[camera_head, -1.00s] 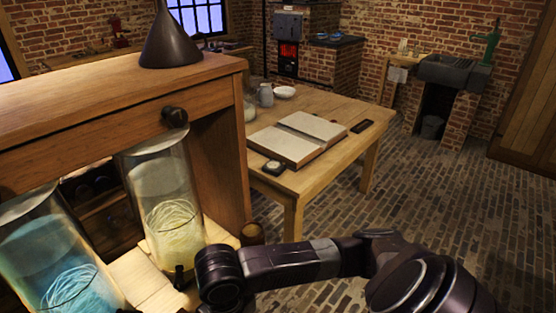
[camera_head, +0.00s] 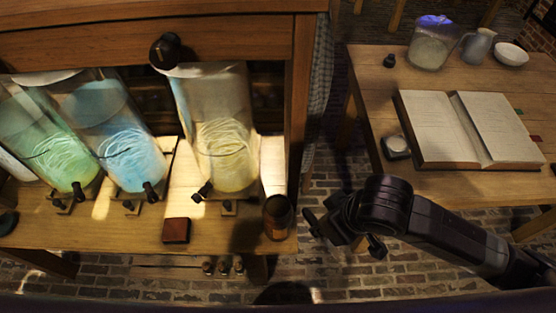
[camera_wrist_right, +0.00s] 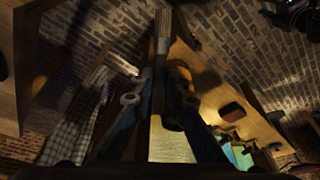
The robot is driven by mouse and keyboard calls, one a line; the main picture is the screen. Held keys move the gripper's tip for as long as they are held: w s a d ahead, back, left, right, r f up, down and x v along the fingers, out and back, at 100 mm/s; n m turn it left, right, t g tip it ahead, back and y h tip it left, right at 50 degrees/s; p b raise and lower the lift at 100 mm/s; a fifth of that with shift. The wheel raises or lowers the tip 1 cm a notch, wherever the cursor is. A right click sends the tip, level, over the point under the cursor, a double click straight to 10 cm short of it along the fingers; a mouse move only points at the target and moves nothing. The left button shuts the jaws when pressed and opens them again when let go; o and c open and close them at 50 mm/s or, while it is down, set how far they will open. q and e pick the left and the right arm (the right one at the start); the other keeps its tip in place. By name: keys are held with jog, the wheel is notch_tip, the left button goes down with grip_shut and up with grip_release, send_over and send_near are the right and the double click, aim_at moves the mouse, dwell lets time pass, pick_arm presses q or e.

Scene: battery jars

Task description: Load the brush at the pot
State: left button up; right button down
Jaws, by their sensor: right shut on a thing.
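A small brown pot (camera_head: 279,217) stands at the front right corner of the bench (camera_head: 110,232). Its contents cannot be made out in the head view. My right gripper (camera_head: 345,228) is to the right of the pot, apart from it, beyond the bench's end. In the right wrist view its fingers (camera_wrist_right: 160,105) are shut on a slim brush (camera_wrist_right: 162,45), which points away from the wrist. The brush cannot be made out in the head view.
Glass jars with yellow (camera_head: 222,150), blue (camera_head: 125,150) and green (camera_head: 50,150) contents stand on the bench. A red-brown block (camera_head: 176,230) lies left of the pot. A table (camera_head: 375,75) with an open book (camera_head: 470,125) is at right. Brick floor shows between bench and table.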

aim_at(307, 215)
jog(key=a+r+n+y, duration=0.1)
jog(key=w+a+r+n+y, duration=0.1)
jog(key=a+r+n, duration=0.1)
jog(key=n, duration=0.1)
jog(key=shift+w+a+r+y+p, duration=0.2)
jog(key=shift+w+y+p, duration=0.1)
jog(key=shift+y+p, duration=0.1)
jog(key=w+a+r+n+g+y+p, duration=0.2)
jog(key=w+a+r+n+g+y, duration=0.15)
jog(key=a+r+n+y, duration=0.4)
jog(key=shift+m+t+h, duration=0.25)
jog(key=shift+m+h, duration=0.2)
jog(key=shift+h, duration=0.3)
jog(key=f+b, duration=0.2)
jog(key=b, duration=0.1)
jog(key=w+a+f+b, duration=0.1)
jog(key=f, duration=0.1)
jog(key=shift+f+b, duration=0.1)
jog(key=shift+b, duration=0.3)
pick_arm(q)
jog(key=shift+s+f, duration=0.55)
jog(key=shift+f, duration=0.3)
jog(key=shift+a, duration=0.2)
jog(key=shift+f+b, duration=0.3)
jog(key=shift+b, duration=0.05)
pick_arm(e)
jog(key=shift+f, duration=0.55)
